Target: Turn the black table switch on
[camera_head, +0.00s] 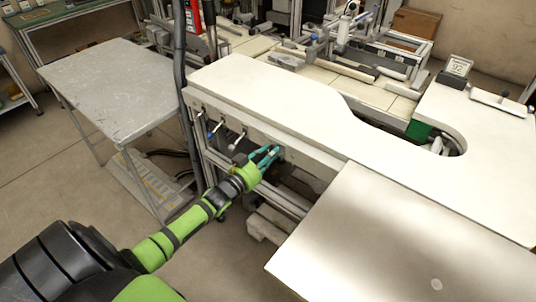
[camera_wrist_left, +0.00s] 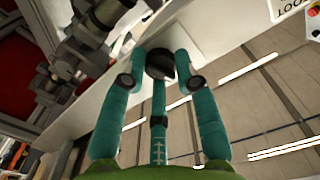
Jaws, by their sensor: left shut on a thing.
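My left gripper (camera_head: 270,155) reaches the front side panel of the white table (camera_head: 262,92) from below left. Its green-blue fingers are at the panel, to the right of several small levers. In the left wrist view, the dark round black table switch (camera_wrist_left: 160,62) sits between the fingertips of my left gripper (camera_wrist_left: 161,82), against the white panel. The fingers are closed on it from both sides. In the head view the fingers hide the switch, and its on or off position cannot be told. My right gripper is not in view.
Small levers (camera_head: 215,129) stick out of the panel left of the gripper. A grey metal table (camera_head: 110,85) stands at the left. A lower white surface (camera_head: 400,240) lies at the front right. A dark vertical post (camera_head: 180,60) rises near the table's left end.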

